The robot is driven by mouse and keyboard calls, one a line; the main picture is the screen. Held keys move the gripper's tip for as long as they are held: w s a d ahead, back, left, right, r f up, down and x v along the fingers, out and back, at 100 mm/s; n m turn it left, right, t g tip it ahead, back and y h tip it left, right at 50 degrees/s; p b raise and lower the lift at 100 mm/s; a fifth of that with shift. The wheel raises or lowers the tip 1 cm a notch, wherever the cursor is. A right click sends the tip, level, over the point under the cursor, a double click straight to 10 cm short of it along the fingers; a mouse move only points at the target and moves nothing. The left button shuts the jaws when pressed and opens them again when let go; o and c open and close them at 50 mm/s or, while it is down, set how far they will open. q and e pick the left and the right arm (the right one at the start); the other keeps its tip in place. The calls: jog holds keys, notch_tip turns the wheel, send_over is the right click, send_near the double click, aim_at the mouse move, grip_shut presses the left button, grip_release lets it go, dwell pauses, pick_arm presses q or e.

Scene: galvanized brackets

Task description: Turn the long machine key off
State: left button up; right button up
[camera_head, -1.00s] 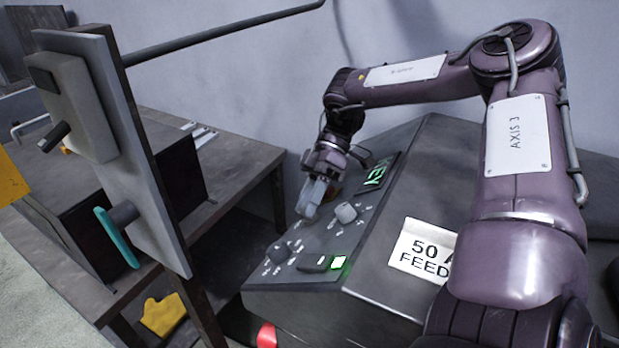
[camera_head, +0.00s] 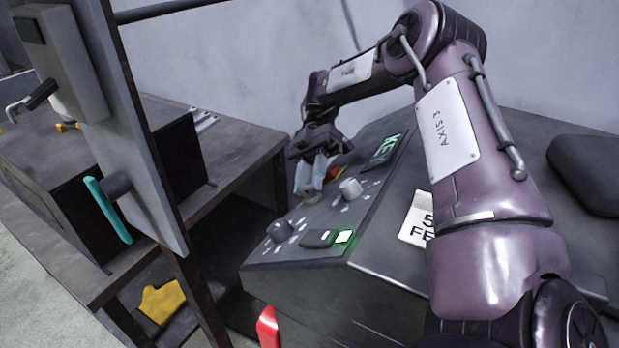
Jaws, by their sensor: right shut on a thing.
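The sloped dark grey machine panel (camera_head: 385,215) carries a green lettered sign (camera_head: 385,150) that seems to read KEY. My right gripper (camera_head: 311,180) reaches down to the panel's far left part, its pale fingers shut on a grey knob-like piece (camera_head: 313,196), which I take to be the long machine key. The fingers hide much of it, so its turn angle is unclear. Two other grey knobs, one right of the gripper (camera_head: 350,189) and one nearer (camera_head: 279,230), stand free. A switch (camera_head: 320,238) with a lit green end (camera_head: 345,236) sits near the front edge. My left gripper is out of view.
A grey upright board (camera_head: 135,160) with a teal handle (camera_head: 110,210) stands at left before a workbench (camera_head: 225,165). A yellow glove (camera_head: 162,302) lies low beneath. A red object (camera_head: 268,326) shows below the panel. A white label (camera_head: 415,220) is partly behind my arm.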

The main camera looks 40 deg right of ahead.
dwell(0.3)
jog(key=o, duration=1)
jog(key=shift+r, duration=0.5)
notch_tip(320, 180, up, 19)
jog(key=p, duration=1.4)
jog(key=shift+p, duration=0.35)
